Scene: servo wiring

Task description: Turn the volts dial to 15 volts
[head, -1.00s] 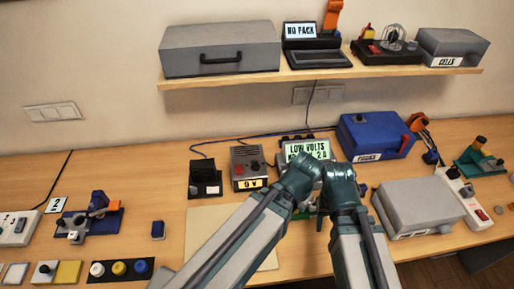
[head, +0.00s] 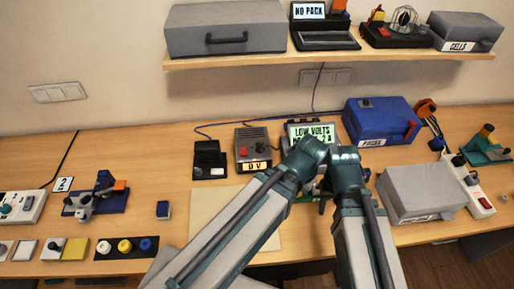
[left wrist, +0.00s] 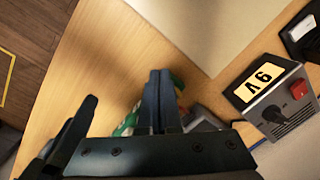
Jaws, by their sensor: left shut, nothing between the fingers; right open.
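The volts unit (head: 253,146) is a grey box with a red button and a label that looks like 9 V. It shows large at the right of the left wrist view (left wrist: 284,103), where its label reads 9 V upside down. A black dial (left wrist: 273,114) sits on its face there. My left gripper (left wrist: 159,75) is shut and empty, apart from the unit. In the head view it is hidden behind my arm. My right gripper (head: 322,204) is open, low in front of the display, largely hidden by its wrist.
A display (head: 312,132) reading LOW VOLTS stands right of the unit, partly behind my arms. A black device (head: 209,158) stands left of it. A pale mat (head: 215,215) lies in front. A grey box (head: 420,192) and blue box (head: 375,122) are at the right.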

